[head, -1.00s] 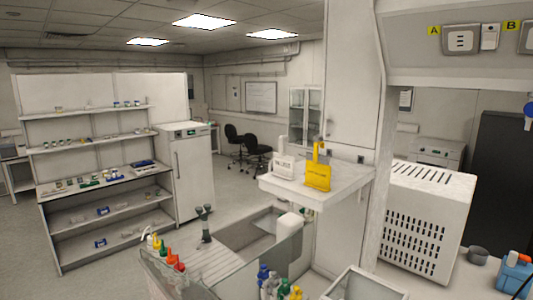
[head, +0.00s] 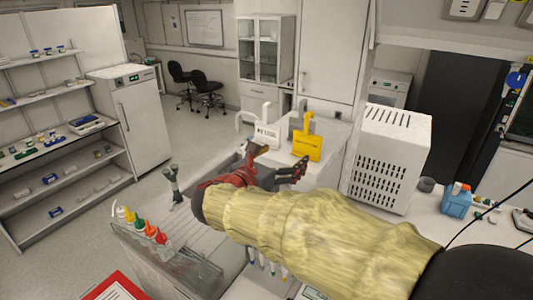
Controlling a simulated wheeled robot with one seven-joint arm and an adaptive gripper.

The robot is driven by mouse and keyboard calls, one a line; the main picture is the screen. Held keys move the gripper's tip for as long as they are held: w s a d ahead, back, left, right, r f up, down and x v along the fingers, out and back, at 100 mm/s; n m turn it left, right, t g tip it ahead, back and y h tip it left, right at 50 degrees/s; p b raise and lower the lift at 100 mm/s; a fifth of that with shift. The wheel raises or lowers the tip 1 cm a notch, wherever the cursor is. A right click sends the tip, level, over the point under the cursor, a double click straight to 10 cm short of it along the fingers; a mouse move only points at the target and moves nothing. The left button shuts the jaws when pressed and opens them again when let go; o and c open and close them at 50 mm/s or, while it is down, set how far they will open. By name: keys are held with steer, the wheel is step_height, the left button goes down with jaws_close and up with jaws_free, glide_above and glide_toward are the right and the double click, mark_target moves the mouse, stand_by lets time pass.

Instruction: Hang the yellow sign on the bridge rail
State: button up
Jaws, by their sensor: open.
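The yellow sign (head: 307,148) stands upright on the white shelf top (head: 335,135) in the middle of the head view, with its hook-like handle upward. Small dark print on its face is too small to read. My gripper (head: 279,159) is open and empty, just in front and to the left of the yellow sign. Its dark red fingers are spread, one below a white sign and one close to the yellow sign's lower edge; I cannot tell whether it touches. I cannot make out the bridge rail.
A white sign (head: 267,134) with a hooked handle stands left of the yellow one. A vented white box (head: 388,160) stands to the right, near a blue container (head: 456,200). Coloured-cap bottles (head: 138,226) stand at the lower left.

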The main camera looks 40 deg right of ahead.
mark_target(306, 143)
steer(key=shift+n, duration=0.3)
steer(key=x, duration=0.4)
steer(key=b+x, duration=0.1)
steer(key=x, duration=0.3)
steer(key=b+x, duration=0.1)
steer(key=x, duration=0.3)
steer(key=shift+s+d+f, duration=0.15)
steer(key=shift+s+d, duration=0.05)
steer(key=shift+s, duration=0.1)
steer(key=shift+w+d+b, duration=0.3)
steer(key=shift+d+b, duration=0.05)
steer(key=shift+d, duration=0.35)
steer(key=c, duration=0.4)
steer(key=shift+c, duration=1.3)
steer(key=shift+r+p, duration=0.9)
steer(key=shift+r, duration=0.35)
steer(key=f+v, duration=0.1)
steer(key=v, duration=1.1)
steer(key=shift+f, duration=0.3)
